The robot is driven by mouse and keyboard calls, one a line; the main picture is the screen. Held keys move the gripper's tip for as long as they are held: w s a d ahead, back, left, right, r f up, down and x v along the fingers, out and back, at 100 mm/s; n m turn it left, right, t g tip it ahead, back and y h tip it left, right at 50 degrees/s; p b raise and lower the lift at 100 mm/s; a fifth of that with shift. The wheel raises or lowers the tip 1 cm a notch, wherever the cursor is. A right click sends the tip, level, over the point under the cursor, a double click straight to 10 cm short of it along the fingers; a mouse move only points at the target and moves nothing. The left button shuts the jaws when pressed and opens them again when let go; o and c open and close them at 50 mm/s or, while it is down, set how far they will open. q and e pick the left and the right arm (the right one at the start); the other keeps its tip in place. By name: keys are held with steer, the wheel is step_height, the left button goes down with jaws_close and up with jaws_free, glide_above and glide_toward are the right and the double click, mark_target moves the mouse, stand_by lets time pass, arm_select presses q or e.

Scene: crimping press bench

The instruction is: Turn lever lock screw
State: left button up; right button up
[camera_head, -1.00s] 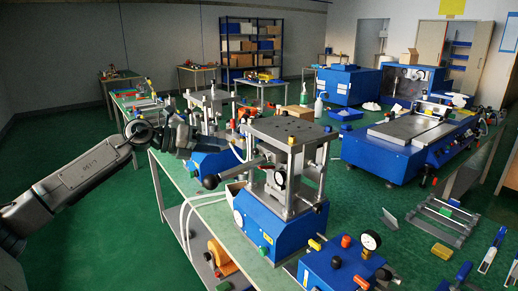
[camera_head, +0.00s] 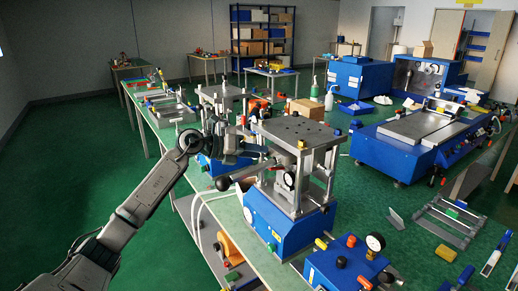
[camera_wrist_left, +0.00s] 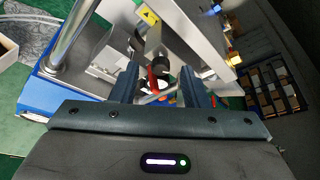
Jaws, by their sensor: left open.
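The crimping press has a blue base (camera_head: 285,225), steel columns and a steel top plate (camera_head: 302,131). Its lever (camera_head: 248,171) points left and ends in a black ball knob (camera_head: 222,183). My left gripper (camera_head: 262,150) is beside the press's upper left side, above the lever. In the left wrist view its two fingers (camera_wrist_left: 159,82) are apart, with nothing held between them. Beyond the gap show a dark round knob (camera_wrist_left: 157,72) and a red part (camera_wrist_left: 152,80). I cannot tell for sure which part is the lock screw. My right gripper is not in view.
A blue box with a gauge (camera_head: 375,241) stands in front of the press. A second press (camera_head: 222,92) stands behind my left arm. A large blue machine (camera_head: 425,130) is at the right. Steel columns (camera_wrist_left: 75,35) stand close to the fingers.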

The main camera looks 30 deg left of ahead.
arm_select(q)
steer(key=shift+w+d+f, duration=0.2)
steer(key=shift+w+d, duration=0.25)
steer(key=shift+w, duration=0.1)
jaws_close()
steer(key=shift+s+d+m+t+y+b, duration=0.15)
steer(key=shift+m+y+b, duration=0.5)
steer(key=shift+m, duration=0.4)
steer(key=shift+w+d+m+t+y+b, duration=0.15)
steer(key=shift+m+y+b, duration=0.35)
steer(key=shift+m+y, duration=0.4)
steer(key=shift+s+a+m, duration=0.1)
steer(key=shift+m, duration=0.15)
